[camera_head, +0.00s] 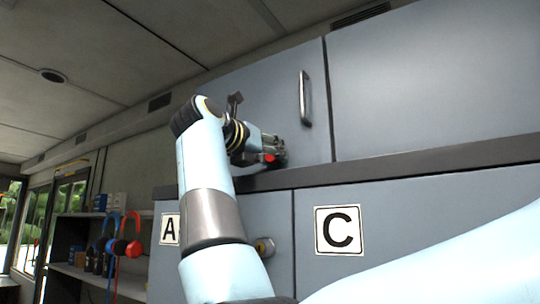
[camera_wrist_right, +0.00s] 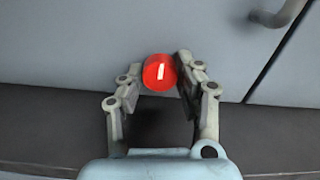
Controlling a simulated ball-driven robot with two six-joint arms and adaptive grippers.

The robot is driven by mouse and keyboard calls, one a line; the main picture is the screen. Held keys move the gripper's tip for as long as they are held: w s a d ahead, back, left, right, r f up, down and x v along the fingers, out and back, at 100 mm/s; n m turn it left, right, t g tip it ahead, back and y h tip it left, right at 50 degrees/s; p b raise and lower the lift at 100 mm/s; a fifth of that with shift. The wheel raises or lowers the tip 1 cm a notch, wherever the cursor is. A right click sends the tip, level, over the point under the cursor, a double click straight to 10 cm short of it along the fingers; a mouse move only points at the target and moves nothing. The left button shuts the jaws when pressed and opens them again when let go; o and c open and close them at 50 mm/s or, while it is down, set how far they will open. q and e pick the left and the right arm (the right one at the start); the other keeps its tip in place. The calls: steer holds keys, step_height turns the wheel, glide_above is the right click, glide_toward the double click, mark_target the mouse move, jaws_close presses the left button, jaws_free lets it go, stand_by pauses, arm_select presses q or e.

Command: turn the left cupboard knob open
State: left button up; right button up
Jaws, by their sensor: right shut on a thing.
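The red round knob (camera_wrist_right: 160,73) sits low on the grey upper left cupboard door (camera_head: 275,85), just above the dark ledge. A white bar on its face stands nearly upright, with a slight tilt. My right gripper (camera_wrist_right: 159,82) is shut on the knob, with one finger on each side of it. In the head view the right gripper (camera_head: 272,150) reaches the lower part of the door, and a bit of the red knob (camera_head: 269,158) shows beside its fingers. The door appears shut. My left gripper is in neither view.
A metal bar handle (camera_head: 305,98) stands up from the door, right of the knob. A dark ledge (camera_head: 400,160) runs below the doors. Lower panels carry labels A (camera_head: 169,229) and C (camera_head: 339,230). Shelves with red and blue headphones (camera_head: 126,246) stand at left.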

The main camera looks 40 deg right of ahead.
steer(key=m+b, duration=0.3)
steer(key=shift+f+m, duration=0.15)
steer(key=shift+m, duration=0.15)
steer(key=m+b, duration=0.2)
steer(key=m, duration=0.1)
steer(key=shift+m, duration=0.3)
steer(key=m+b, duration=0.2)
steer(key=m, duration=0.3)
steer(key=shift+w+b, duration=0.1)
steer(key=shift+b, duration=0.25)
steer(key=shift+r+m+b, duration=0.2)
steer(key=shift+m+b, duration=0.35)
steer(key=shift+m, duration=2.25)
steer(key=o, duration=1.1)
steer(key=shift+o, duration=0.2)
